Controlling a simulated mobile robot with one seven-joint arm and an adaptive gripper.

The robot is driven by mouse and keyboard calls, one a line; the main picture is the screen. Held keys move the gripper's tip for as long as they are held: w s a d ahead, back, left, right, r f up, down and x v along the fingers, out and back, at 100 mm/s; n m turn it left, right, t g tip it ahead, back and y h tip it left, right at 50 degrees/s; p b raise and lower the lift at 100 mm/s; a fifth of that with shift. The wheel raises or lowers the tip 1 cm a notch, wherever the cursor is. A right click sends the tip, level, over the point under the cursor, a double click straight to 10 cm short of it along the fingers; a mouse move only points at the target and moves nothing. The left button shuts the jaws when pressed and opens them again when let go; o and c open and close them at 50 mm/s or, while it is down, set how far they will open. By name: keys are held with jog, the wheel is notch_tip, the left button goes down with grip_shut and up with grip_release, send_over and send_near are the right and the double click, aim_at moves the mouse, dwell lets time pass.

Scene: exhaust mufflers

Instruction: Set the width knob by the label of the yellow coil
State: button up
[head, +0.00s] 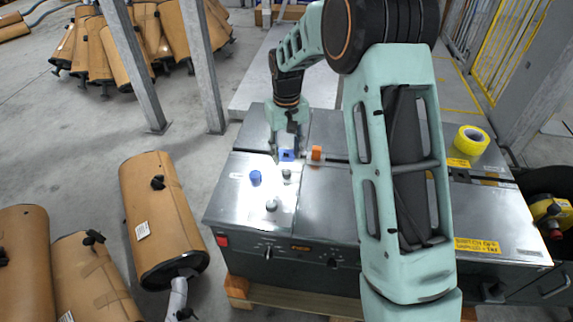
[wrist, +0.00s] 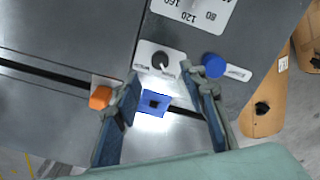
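The yellow coil (head: 470,140) lies on the right of the metal machine top, beside a small yellow label (head: 458,162) whose text is too small to read. On the left panel are a black knob (head: 286,174), a blue knob (head: 255,178) and a dial knob (head: 271,205). The wrist view shows the black knob (wrist: 160,60) with a white mark, the blue knob (wrist: 213,65), and a white scale plate (wrist: 195,10) reading 80, 120, 160. Which is the width knob is not clearly legible. My gripper (wrist: 161,76) is open and empty above the panel, fingers either side of the black knob's near side.
A blue square piece (wrist: 155,103) and an orange block (wrist: 100,97) sit along the dark slot. The front panel has a red button (head: 222,240) and a yellow label (head: 477,246).

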jog(key=shift+r, duration=2.4)
